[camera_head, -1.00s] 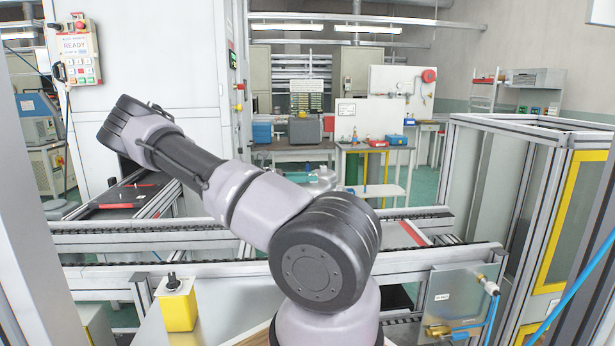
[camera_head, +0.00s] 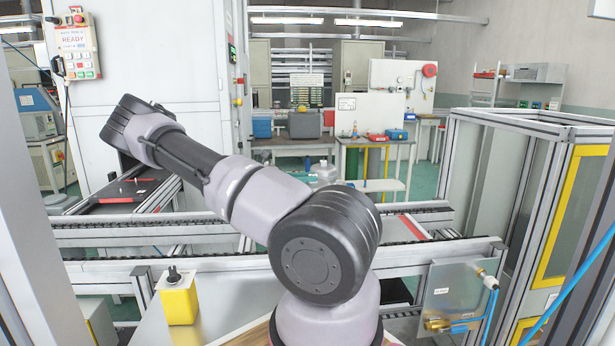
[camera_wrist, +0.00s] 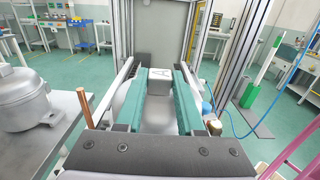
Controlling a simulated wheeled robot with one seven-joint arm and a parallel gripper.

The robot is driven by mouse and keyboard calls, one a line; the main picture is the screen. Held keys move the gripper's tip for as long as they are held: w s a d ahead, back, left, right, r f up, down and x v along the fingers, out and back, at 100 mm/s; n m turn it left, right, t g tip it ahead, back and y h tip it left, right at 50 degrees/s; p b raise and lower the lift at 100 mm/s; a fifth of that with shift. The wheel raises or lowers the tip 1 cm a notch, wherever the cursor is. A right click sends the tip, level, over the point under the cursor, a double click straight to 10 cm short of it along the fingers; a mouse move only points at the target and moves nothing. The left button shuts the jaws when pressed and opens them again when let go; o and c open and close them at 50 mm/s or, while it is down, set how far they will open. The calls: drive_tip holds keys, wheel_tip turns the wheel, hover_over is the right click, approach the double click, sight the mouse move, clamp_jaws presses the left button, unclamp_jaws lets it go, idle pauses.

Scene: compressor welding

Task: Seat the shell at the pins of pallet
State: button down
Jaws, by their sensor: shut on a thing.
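In the wrist view, my gripper (camera_wrist: 159,98) has two teal-padded fingers closed around a smooth grey metal thing, seemingly the shell (camera_wrist: 158,116). Only a strip of it shows between the pads. An upright copper tube (camera_wrist: 85,106) shows beside the left finger. In the head view my arm hides the gripper and the shell. No pallet pins can be made out in either view.
Conveyor rails (camera_head: 200,231) cross the head view behind my arm. A yellow button box (camera_head: 179,300) stands front left, a metal panel with blue hose (camera_head: 455,295) front right. A framed enclosure (camera_head: 545,200) is at right. Another grey compressor body (camera_wrist: 22,99) sits left in the wrist view.

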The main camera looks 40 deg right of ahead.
drive_tip(key=shift+f, duration=0.45)
drive_tip(key=shift+c, duration=2.2)
unclamp_jaws()
drive_tip(key=shift+f, duration=0.1)
drive_tip(key=v, duration=1)
drive_tip(key=shift+w+a, duration=0.25)
drive_tip(key=shift+a, duration=0.05)
